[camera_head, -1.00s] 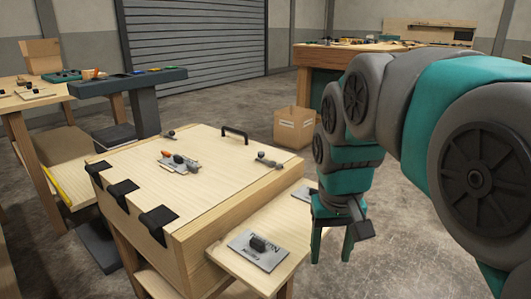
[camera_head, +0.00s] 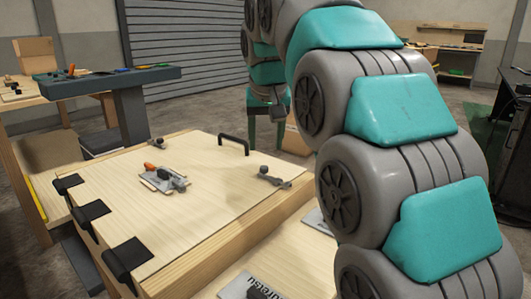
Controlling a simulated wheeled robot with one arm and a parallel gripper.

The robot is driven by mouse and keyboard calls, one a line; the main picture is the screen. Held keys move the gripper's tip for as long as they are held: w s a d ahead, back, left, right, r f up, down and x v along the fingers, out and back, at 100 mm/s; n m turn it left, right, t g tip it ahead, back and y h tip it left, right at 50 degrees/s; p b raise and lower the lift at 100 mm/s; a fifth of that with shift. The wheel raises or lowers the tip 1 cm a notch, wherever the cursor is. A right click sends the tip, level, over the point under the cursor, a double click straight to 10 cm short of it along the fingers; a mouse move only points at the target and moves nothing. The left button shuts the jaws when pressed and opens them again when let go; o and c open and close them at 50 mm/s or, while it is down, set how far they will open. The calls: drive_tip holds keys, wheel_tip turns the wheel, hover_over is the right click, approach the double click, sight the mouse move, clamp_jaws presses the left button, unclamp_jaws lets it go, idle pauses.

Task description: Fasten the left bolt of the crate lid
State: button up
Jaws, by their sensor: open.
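The crate lid (camera_head: 205,195) lies closed and pale on the wooden crate, with a black handle (camera_head: 233,141) near its far edge. The left bolt (camera_head: 157,143) is a small grey metal piece with a dark knob at the lid's far left edge. Its exact slide position is too small to tell. A similar right bolt (camera_head: 272,177) sits at the right edge. My gripper (camera_head: 266,134) is open and empty, its teal fingers pointing down. It appears beyond the lid, to the right of the handle and apart from both bolts.
A grey plate with an orange-handled latch (camera_head: 165,178) lies mid-lid. Black hinges (camera_head: 125,258) line the near-left edge. A side shelf (camera_head: 285,262) holds metal plates. A cardboard box (camera_head: 295,140) stands behind, partly hidden by my arm. A dark bench (camera_head: 110,82) stands at back left.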

sight(264, 167)
drive_tip(key=x, duration=0.8)
drive_tip(key=shift+w+r, duration=0.1)
drive_tip(key=shift+w, duration=0.1)
clamp_jaws()
idle(1.3)
